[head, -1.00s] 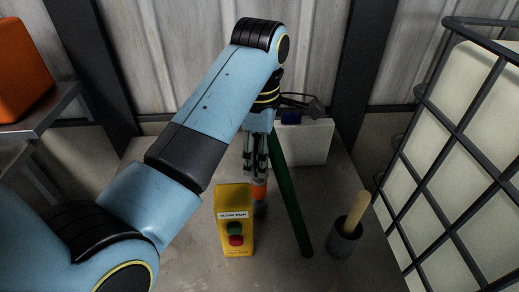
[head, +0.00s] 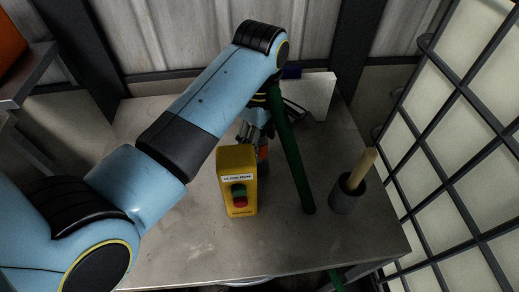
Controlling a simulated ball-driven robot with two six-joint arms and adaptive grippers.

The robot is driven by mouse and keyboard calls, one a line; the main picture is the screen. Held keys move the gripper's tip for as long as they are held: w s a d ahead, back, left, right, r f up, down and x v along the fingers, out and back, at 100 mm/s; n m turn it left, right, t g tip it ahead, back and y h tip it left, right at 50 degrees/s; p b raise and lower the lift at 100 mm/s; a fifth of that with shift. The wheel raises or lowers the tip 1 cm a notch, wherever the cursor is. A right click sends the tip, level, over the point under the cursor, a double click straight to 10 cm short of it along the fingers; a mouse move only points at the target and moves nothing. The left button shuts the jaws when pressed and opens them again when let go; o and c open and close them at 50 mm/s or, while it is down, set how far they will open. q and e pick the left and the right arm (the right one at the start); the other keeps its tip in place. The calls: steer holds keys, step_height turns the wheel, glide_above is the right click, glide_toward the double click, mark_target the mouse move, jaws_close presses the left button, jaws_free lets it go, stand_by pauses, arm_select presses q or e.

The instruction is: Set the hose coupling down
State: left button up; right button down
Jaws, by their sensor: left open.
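My left gripper (head: 256,138) is on the table behind the yellow button box, pointing down and away from me. It is open. The hose coupling (head: 263,154) shows as a small orange and grey piece just below the gripper, standing on the table. Most of it is hidden by the yellow box, so I cannot tell whether the fingers still touch it. My right gripper is not in view.
A dark cup (head: 346,193) with a wooden handle stands further right. The table (head: 285,243) is bare in front. A caged white tank (head: 460,140) is at right.

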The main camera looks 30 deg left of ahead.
mark_target(263, 165)
arm_select(q)
step_height(263, 165, down, 2)
steer(key=shift+s+d+f, duration=0.1)
steer(key=shift+s+f, duration=0.05)
steer(key=shift+f, duration=0.55)
jaws_close()
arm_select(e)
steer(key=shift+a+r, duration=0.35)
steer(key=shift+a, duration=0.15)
